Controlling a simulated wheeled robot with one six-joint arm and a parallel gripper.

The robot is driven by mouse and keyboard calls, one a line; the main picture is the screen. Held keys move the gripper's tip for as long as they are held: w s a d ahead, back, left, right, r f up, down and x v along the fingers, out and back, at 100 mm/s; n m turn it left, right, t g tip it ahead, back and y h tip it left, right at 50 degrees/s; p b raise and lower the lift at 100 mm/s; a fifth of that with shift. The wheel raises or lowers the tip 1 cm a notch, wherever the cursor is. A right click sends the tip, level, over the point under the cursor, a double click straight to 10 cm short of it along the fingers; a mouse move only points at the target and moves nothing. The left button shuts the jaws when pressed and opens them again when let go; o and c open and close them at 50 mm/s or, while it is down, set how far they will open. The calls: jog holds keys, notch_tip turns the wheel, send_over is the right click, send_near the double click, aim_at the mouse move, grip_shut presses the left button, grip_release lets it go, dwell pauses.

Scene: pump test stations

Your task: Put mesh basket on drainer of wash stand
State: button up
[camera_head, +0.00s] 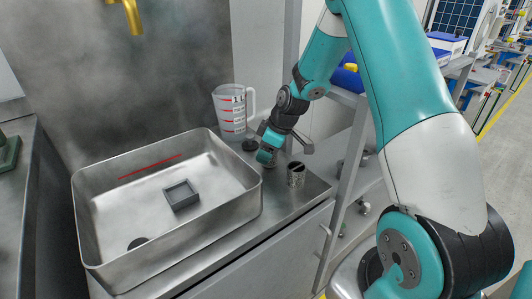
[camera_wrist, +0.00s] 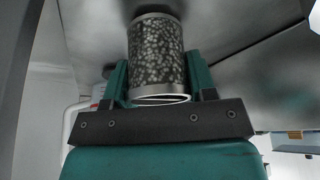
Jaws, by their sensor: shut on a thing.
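The mesh basket (camera_wrist: 157,55) is a small speckled metal cylinder with smooth bright rims. In the wrist view it sits between the two teal fingers of my gripper (camera_wrist: 160,88), which is shut on it. In the head view my gripper (camera_head: 268,157) is low over the flat metal top of the wash stand (camera_head: 278,205), right of its basin (camera_head: 166,250). The held basket is mostly hidden there behind the gripper. I cannot tell whether it touches the metal top.
A small metal cylinder with a dark opening (camera_head: 296,176) stands just right of my gripper. A clear measuring jug (camera_head: 230,112) stands behind. A grey square block (camera_head: 181,194) lies in the basin. A shelf frame (camera_head: 347,175) rises close on the right.

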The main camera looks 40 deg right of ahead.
jog(key=shift+f, duration=0.1)
jog(key=shift+f, duration=0.15)
jog(key=o, duration=1)
